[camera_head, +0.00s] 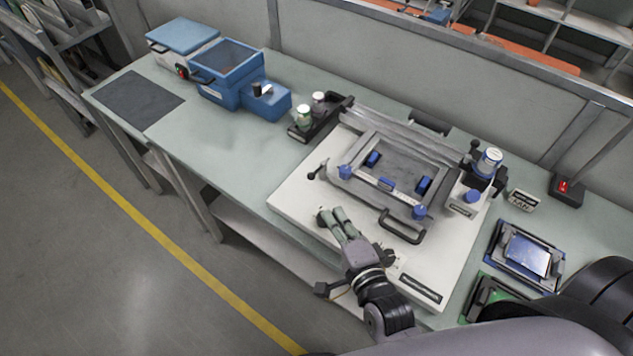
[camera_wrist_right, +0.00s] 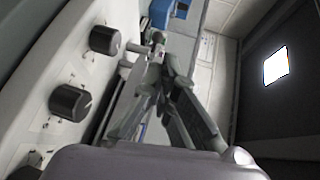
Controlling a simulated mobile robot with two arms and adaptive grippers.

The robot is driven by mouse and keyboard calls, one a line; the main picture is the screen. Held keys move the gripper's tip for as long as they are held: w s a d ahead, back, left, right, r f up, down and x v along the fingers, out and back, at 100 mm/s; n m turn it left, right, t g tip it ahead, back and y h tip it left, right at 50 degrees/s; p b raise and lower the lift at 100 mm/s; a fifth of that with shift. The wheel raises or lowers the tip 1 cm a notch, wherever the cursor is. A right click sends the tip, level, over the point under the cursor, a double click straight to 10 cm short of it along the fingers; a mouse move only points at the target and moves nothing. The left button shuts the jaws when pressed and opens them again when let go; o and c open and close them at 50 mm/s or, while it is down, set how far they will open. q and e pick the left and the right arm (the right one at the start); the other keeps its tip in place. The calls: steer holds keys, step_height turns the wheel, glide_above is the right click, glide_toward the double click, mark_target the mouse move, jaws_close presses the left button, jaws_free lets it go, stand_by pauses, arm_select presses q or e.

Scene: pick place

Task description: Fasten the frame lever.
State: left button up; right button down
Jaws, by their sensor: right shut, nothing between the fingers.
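A grey rectangular frame (camera_head: 345,185) with blue clamps and a black front handle (camera_head: 402,228) lies on a white base (camera_head: 300,200) on the bench. A short lever with a dark knob (camera_head: 314,173) sticks out at the frame's left side. My right gripper (camera_head: 328,214) is shut and empty over the front left edge of the base, apart from that lever in the head view. In the right wrist view the gripper's fingers (camera_wrist_right: 156,62) point up the picture towards a small rod with a round end (camera_wrist_right: 157,37). Whether they touch it is unclear. My left gripper is out of view.
Round black knobs (camera_wrist_right: 68,102) sit on a white panel left of the fingers. Bench (camera_head: 210,155) left of the base is clear.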

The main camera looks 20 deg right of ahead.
mark_target(312, 177)
steer(key=x, duration=0.3)
steer(key=shift+w+r+p, duration=0.15)
steer(key=shift+w+p, duration=0.1)
steer(key=shift+p, duration=0.1)
steer(key=p+x, duration=0.1)
steer(key=x, duration=0.6)
steer(key=shift+w+p, duration=0.15)
steer(key=shift+p, duration=0.25)
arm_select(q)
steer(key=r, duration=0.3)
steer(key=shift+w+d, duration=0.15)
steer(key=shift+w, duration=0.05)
arm_select(e)
steer(key=shift+w+f, duration=0.25)
steer(key=shift+f, duration=0.05)
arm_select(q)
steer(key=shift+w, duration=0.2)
